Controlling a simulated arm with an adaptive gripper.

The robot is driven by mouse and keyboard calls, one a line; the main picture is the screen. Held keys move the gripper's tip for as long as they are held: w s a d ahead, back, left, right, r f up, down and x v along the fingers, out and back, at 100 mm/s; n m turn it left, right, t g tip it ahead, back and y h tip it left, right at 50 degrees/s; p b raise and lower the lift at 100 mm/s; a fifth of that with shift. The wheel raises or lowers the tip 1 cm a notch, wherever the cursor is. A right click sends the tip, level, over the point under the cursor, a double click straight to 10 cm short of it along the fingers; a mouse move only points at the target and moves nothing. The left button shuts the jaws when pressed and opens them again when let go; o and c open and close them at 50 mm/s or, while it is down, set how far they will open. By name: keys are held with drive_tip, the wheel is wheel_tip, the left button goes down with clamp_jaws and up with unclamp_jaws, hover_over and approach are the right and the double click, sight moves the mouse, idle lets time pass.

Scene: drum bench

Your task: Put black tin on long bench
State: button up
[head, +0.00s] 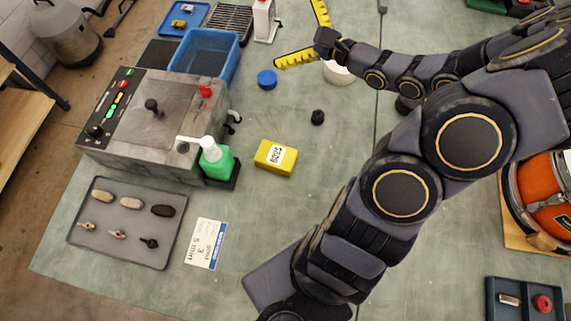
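A small black round object (317,117), perhaps the black tin, stands on the grey-green bench (300,200) near the middle of the view. It is too small to tell for sure. My gripper (296,31) is at the top, with its two yellow-marked fingers spread wide and nothing visible between them. It is beyond the black object and apart from it. A white round thing (338,74) is partly hidden beneath my wrist. The grey-green bench is long and fills most of the view; my arm covers part of its right side.
A blue lid-like disc (267,79), a yellow box (276,156) and a green bottle (214,160) stand nearby. Left are a grey machine (155,125), a blue bin (205,62) and a tray of samples (125,222). An orange drum (545,195) is right.

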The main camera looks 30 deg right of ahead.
drive_tip(key=s+a+r+n+g+y, duration=0.1)
drive_tip(key=a+r+n+g+y, duration=0.15)
drive_tip(key=a+n+g, duration=0.4)
drive_tip(key=s+a+r+n+g+y, duration=0.15)
drive_tip(key=a+n+y, duration=0.25)
drive_tip(key=a, duration=0.6)
drive_tip(key=s+a+f+n+g+h, duration=0.1)
drive_tip(key=s+a+n+g, duration=0.6)
drive_tip(key=s+a, duration=0.15)
drive_tip(key=s+d+n+g+h, duration=0.3)
drive_tip(key=s+d+n+h, duration=0.4)
drive_tip(key=s+h, duration=0.4)
drive_tip(key=shift+s+d, duration=0.6)
drive_tip(key=shift+s, duration=0.05)
drive_tip(key=shift+f+h, duration=0.1)
drive_tip(key=shift+h, duration=0.15)
